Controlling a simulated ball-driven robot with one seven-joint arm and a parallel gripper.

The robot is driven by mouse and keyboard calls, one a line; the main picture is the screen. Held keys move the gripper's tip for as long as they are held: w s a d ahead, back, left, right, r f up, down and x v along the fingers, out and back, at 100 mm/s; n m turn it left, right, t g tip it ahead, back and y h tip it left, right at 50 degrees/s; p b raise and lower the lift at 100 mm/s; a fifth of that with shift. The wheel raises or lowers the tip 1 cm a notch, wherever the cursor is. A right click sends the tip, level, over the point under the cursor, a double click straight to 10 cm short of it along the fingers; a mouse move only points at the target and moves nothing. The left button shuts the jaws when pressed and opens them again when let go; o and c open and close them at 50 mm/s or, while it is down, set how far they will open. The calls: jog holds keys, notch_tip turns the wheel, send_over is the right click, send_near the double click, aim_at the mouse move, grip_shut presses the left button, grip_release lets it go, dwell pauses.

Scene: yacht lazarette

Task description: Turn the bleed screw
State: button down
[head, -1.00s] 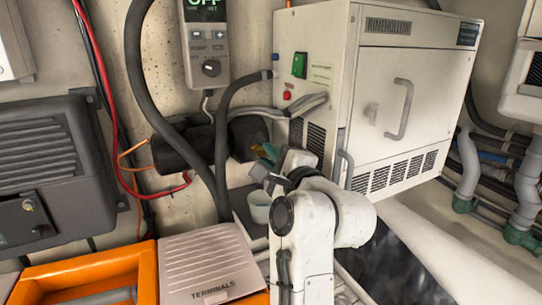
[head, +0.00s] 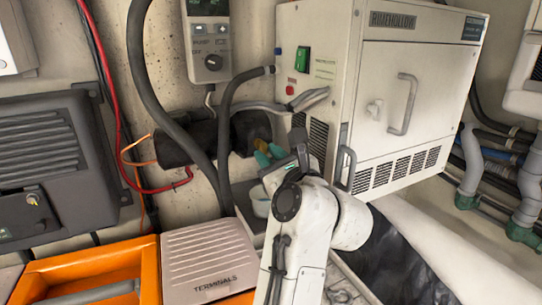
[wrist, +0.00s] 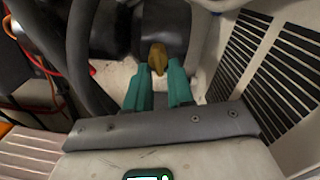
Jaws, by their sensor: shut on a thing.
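The bleed screw (wrist: 157,55) is a small brass-yellow wing shape on the dark cylindrical body (wrist: 160,25) in the wrist view. My gripper (wrist: 158,75) has green fingers, one on each side of the screw's near end, and is shut on it. In the head view my gripper (head: 268,154) reaches the same dark body (head: 248,128) below the control panel. Only a little of the yellow screw (head: 261,145) shows there; my fingers and wrist hide the rest.
A white cabinet (head: 395,60) with a vented side stands close on the right. Dark hoses (head: 226,130) pass just left of my gripper. A pale cup (head: 261,205) is below it. An orange tray (head: 148,270) and a TERMINALS box (head: 208,255) lie at lower left.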

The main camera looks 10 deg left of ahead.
jog(key=shift+a+f+m, duration=0.1)
jog(key=shift+f+m, duration=0.1)
jog(key=shift+m, duration=1.4)
jog(key=c, duration=1)
grip_release()
jog(key=shift+s+r, duration=0.1)
jog(key=shift+b+v, duration=1.8)
jog(key=shift+v, duration=3.55)
